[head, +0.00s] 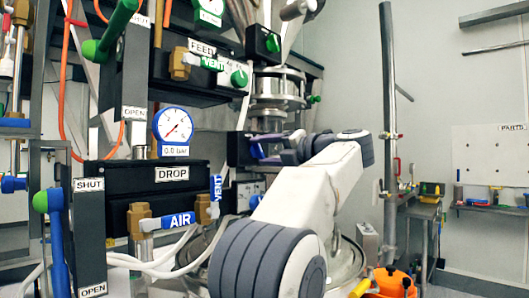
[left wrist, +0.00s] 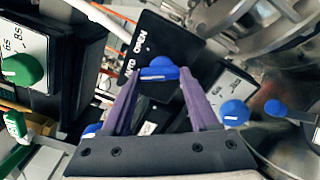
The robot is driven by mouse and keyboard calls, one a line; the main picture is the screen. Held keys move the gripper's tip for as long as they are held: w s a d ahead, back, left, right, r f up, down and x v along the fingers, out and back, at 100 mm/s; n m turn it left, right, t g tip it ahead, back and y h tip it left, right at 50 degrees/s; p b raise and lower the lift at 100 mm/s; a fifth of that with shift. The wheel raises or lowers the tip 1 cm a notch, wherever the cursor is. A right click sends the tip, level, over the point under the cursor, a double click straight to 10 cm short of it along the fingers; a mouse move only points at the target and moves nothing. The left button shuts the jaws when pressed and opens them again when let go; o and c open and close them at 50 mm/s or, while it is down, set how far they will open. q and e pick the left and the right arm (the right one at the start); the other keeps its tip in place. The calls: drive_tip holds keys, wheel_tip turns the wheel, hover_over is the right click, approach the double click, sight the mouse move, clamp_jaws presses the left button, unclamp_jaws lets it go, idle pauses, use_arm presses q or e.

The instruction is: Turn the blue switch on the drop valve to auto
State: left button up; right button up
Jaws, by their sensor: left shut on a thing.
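The blue switch (left wrist: 160,68) sits on a black box (left wrist: 165,45) with white lettering in the left wrist view. "OPEN" is legible; a word ending in "TO" is partly hidden. My left gripper (left wrist: 158,78) has its purple fingers on either side of the switch, shut on it. A pale mark shows on the switch, but its exact setting is unclear. My right gripper is not in view.
A black box labelled DROP (head: 172,188) stands left of my arm, below a blue-rimmed gauge (head: 173,125). Another blue knob (left wrist: 235,112) is close to my right-hand finger in the wrist view. A green knob (left wrist: 22,69) is at its left. Metal pipework is close by.

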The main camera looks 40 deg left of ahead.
use_arm(q)
drive_tip(key=o, duration=1.4)
drive_tip(key=shift+d, duration=0.1)
drive_tip(key=d, duration=1)
drive_tip(key=shift+s+d, duration=0.2)
drive_tip(key=shift+s, duration=0.15)
drive_tip(key=shift+f, duration=0.1)
